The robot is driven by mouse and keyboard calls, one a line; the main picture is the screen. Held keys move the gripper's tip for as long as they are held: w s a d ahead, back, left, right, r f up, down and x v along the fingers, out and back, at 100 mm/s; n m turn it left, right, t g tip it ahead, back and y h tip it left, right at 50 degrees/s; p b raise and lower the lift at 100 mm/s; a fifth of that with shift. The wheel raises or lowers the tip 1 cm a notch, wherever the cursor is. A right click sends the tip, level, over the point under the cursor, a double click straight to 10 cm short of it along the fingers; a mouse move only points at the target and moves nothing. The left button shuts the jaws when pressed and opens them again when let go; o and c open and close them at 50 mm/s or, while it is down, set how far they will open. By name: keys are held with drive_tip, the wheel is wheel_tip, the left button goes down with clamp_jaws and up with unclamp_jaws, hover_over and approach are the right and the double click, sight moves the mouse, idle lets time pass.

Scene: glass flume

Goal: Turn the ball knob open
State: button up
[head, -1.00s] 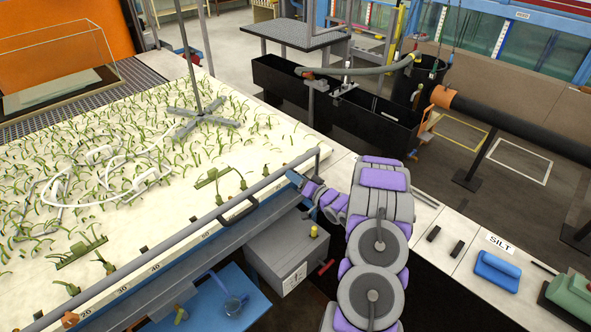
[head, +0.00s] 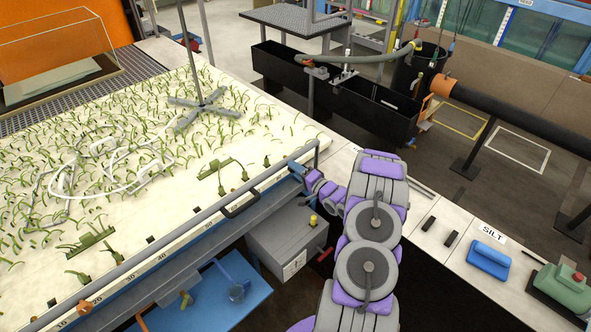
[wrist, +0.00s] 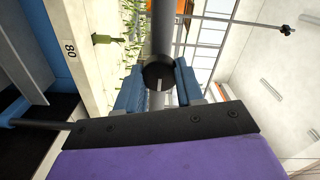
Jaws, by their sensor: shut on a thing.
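The ball knob (wrist: 159,72) shows in the wrist view as a dark round piece with a short pale mark on its face. It sits in front of a grey pipe. My gripper (wrist: 159,86) has one blue finger on each side of the knob and is shut on it. In the head view my gripper (head: 297,170) is at the right end of the grey rail (head: 230,205) along the flume bed. The knob cannot be made out there, and its turn angle is hard to tell.
The planted sand bed (head: 120,170) lies left of the rail. Below stand a grey box (head: 285,240) with a yellow knob and a blue table (head: 215,295). A white ledge (head: 460,215) at right holds black blocks, a blue tool (head: 488,260) and a green one (head: 562,288).

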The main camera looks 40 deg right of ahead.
drive_tip(key=shift+d, duration=0.15)
drive_tip(key=o, duration=1)
drive_tip(key=shift+d+f, duration=0.1)
drive_tip(key=shift+d, duration=0.15)
drive_tip(key=shift+o, duration=0.2)
drive_tip(key=shift+a, duration=0.15)
drive_tip(key=s+d+b, duration=0.1)
drive_tip(key=s+b, duration=0.1)
drive_tip(key=s, duration=1.5)
drive_tip(key=shift+s+d+b, duration=0.15)
drive_tip(key=shift+d+b, duration=0.2)
drive_tip(key=shift+b, duration=0.05)
drive_tip(key=shift+f, duration=0.1)
